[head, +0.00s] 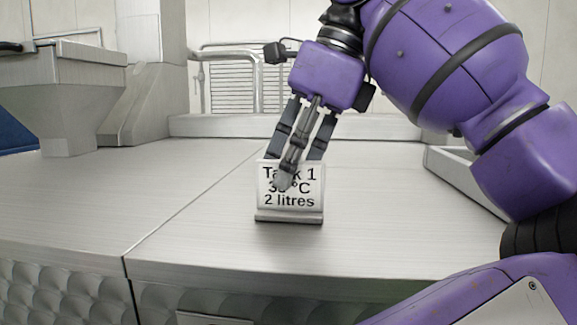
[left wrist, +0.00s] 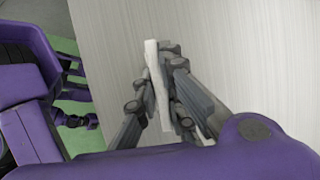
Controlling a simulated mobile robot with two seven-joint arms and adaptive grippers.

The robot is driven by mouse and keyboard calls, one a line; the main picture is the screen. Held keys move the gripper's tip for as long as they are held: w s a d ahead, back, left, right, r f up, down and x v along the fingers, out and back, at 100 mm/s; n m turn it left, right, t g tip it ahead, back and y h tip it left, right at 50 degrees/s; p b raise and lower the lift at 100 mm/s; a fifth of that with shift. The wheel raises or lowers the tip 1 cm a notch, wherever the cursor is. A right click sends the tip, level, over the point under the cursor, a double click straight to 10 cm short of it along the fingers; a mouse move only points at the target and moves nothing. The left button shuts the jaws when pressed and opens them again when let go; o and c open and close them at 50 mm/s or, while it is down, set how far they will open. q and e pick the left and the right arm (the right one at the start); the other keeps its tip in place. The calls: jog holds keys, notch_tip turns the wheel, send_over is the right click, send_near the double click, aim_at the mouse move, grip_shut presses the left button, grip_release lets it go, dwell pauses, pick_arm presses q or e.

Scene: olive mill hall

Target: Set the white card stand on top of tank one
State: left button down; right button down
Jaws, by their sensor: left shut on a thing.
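The white card stand (head: 290,208) shows upright in the head view, its card reading "Tank 1", a temperature partly covered by a finger, and "2 litres". My left gripper (head: 296,165) reaches down from above and is shut on the card's upper part. In the left wrist view the card stand (left wrist: 157,85) is a thin white edge between the fingers. Its base is on or just above a brushed steel top (head: 400,235); I cannot tell whether it touches. No marking in view settles whether this top is tank one. My right gripper (left wrist: 82,95) seems open and empty at the left of the wrist view.
A seam divides the stand's steel top from another steel top (head: 90,200) at the left. Both fronts are dimpled. A steel hopper (head: 65,100) stands at the back left, and a raised ledge (head: 220,125) runs along the back. A shallow steel tray (head: 450,165) lies at the right.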

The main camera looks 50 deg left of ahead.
pick_arm(q)
jog(key=shift+s+r, duration=0.1)
jog(key=c, duration=2.3)
grip_release()
jog(key=shift+f, duration=0.2)
jog(key=o, duration=0.5)
jog(key=shift+c, duration=0.2)
jog(key=shift+r, duration=0.1)
